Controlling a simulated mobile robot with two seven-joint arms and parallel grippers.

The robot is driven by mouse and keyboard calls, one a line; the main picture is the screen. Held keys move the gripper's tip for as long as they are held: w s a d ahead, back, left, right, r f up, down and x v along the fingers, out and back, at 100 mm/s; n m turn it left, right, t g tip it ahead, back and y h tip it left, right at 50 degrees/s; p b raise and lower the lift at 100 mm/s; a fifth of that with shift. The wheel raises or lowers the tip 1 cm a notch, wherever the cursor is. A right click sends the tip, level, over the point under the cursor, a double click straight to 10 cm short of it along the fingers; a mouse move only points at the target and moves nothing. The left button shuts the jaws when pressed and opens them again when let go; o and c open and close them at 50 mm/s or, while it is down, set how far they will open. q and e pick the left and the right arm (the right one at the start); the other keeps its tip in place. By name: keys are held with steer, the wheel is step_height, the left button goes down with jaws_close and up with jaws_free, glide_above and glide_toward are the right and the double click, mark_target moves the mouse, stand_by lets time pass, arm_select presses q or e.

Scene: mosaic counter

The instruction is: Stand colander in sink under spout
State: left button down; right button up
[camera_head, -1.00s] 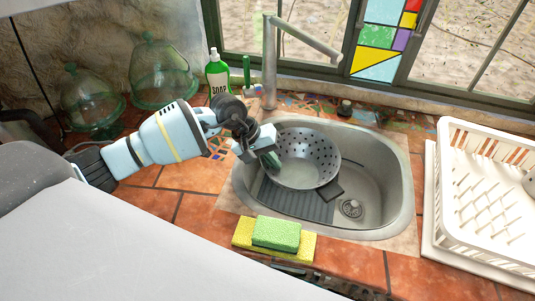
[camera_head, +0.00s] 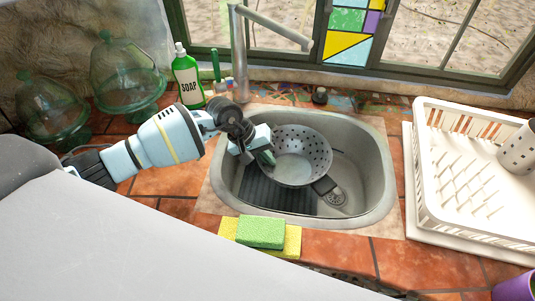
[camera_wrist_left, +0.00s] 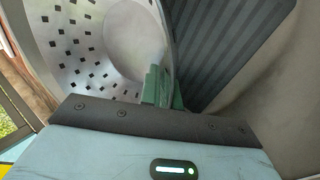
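The grey metal colander (camera_head: 312,143) with dark perforations is inside the steel sink (camera_head: 377,195), over the ribbed dark mat (camera_head: 268,190). My left gripper (camera_head: 264,154) is at the colander's left side. In the left wrist view, its green fingers (camera_wrist_left: 163,88) are closed about the rim of the colander (camera_wrist_left: 75,45). I cannot tell whether the colander's base touches the sink floor. The faucet spout (camera_head: 275,27) reaches rightward from its post, above and behind the colander. My right gripper is out of view.
A green soap bottle (camera_head: 188,78) stands behind my left arm, and glass domes (camera_head: 128,75) stand at the left. Sponges (camera_head: 260,233) lie at the sink's front edge. A white dish rack (camera_head: 465,200) is at the right. The sink's right side is free.

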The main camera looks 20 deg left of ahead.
arm_select(q)
steer(key=shift+f+b, duration=0.7)
steer(key=shift+f, duration=1.85)
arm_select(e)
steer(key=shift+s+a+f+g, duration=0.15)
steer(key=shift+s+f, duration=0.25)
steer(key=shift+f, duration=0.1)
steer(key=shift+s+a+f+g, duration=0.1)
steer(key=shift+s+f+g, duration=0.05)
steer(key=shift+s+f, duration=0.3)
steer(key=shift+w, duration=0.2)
arm_select(q)
steer(key=shift+f+b, duration=0.35)
steer(key=shift+f, duration=0.25)
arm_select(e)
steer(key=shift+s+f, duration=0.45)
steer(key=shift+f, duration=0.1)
arm_select(q)
steer(key=c, duration=1.6)
jaws_free()
steer(key=shift+o, duration=0.2)
